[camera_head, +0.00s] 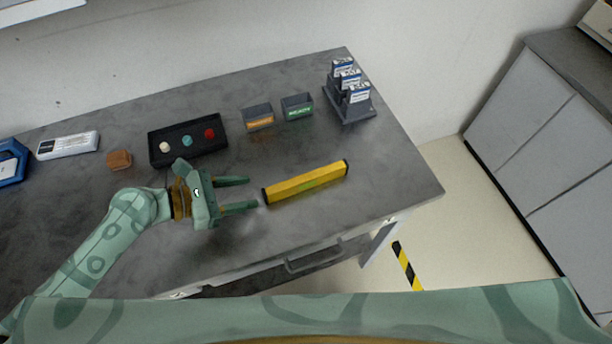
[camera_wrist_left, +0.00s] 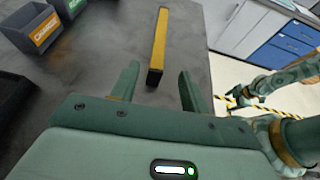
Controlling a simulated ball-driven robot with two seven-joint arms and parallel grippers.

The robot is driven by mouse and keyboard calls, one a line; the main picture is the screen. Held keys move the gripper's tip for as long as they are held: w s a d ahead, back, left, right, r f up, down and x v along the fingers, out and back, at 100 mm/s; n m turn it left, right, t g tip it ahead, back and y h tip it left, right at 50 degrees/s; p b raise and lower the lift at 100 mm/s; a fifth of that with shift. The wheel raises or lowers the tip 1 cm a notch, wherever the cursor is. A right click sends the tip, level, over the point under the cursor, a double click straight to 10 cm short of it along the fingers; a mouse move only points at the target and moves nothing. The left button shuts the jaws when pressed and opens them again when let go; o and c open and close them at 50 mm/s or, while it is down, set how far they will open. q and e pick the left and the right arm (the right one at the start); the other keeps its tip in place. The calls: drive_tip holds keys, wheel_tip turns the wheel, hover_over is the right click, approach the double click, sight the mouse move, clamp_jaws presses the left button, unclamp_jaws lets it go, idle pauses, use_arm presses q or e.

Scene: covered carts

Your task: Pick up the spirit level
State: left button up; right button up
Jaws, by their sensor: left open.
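The spirit level (camera_head: 306,182) is a yellow bar with black ends, lying on the grey worktop near its front right part. It also shows in the left wrist view (camera_wrist_left: 159,45), running away from the fingers. My left gripper (camera_head: 252,193) is open and empty, just left of the level's near end. In the left wrist view that black end appears between the two fingertips (camera_wrist_left: 159,70), with no contact visible. My right arm shows at the right of the left wrist view; its gripper (camera_wrist_left: 236,101) is too small to read.
A drawer handle (camera_head: 313,257) sticks out at the front. The worktop around the level is clear.

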sight(278, 188)
use_arm(q)
drive_tip(key=x, duration=0.4)
drive_tip(key=shift+w+d+f, duration=0.2)
drive_tip(key=shift+w+d, duration=0.05)
drive_tip(key=shift+d+f, duration=0.1)
drive_tip(key=shift+d, duration=0.1)
drive_tip(key=b+x, duration=0.1)
drive_tip(key=x, duration=0.4)
drive_tip(key=shift+f+b, duration=0.2)
drive_tip(key=shift+b, duration=0.15)
clamp_jaws()
